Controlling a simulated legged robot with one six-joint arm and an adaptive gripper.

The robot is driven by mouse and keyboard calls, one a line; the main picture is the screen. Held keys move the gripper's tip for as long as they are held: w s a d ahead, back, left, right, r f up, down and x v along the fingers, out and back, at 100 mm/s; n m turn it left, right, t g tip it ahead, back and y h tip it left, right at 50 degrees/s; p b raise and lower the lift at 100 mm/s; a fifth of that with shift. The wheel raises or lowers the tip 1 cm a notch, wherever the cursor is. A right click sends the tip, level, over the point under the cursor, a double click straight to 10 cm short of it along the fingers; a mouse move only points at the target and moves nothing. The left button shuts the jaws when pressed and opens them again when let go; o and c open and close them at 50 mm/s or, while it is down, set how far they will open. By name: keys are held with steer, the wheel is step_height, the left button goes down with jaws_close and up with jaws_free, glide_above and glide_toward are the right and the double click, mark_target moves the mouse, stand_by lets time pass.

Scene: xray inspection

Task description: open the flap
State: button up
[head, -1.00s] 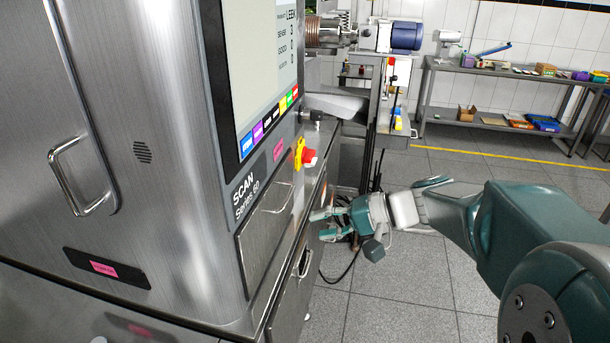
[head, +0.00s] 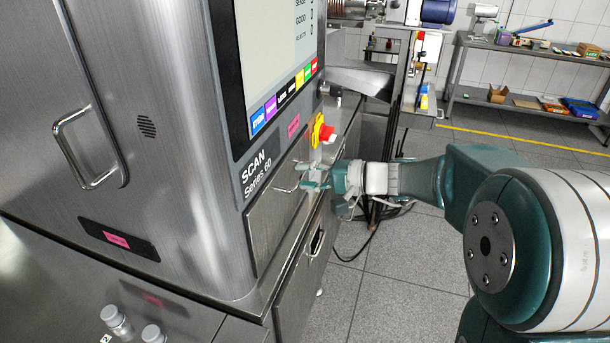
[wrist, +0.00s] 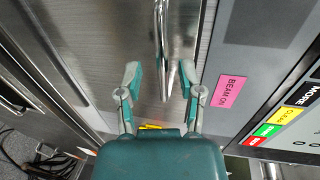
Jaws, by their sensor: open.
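The flap (head: 272,222) is a steel panel on the machine's side, below and right of the "SCAN Series 60" label. It looks closed. Its thin curved metal handle (head: 286,189) stands out from the upper part. In the wrist view the flap (wrist: 105,40) fills the upper middle, and its handle (wrist: 162,48) runs down between my two fingers. My gripper (head: 308,177) is open at the handle. In the wrist view my gripper (wrist: 160,76) has one finger on each side of the handle's near end, with gaps visible. Contact cannot be told.
A red emergency button (head: 327,134) on a yellow base sits just above my gripper. A lower cabinet handle (head: 316,243) is below. A pink "BEAM ON" label (wrist: 229,90) lies right of the flap. Tiled floor (head: 400,270) is free to the right.

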steer(key=shift+a+f, duration=0.1)
steer(key=shift+a, duration=0.7)
steer(key=shift+c, duration=0.3)
steer(key=shift+d, duration=0.1)
jaws_close()
steer(key=shift+d, duration=0.25)
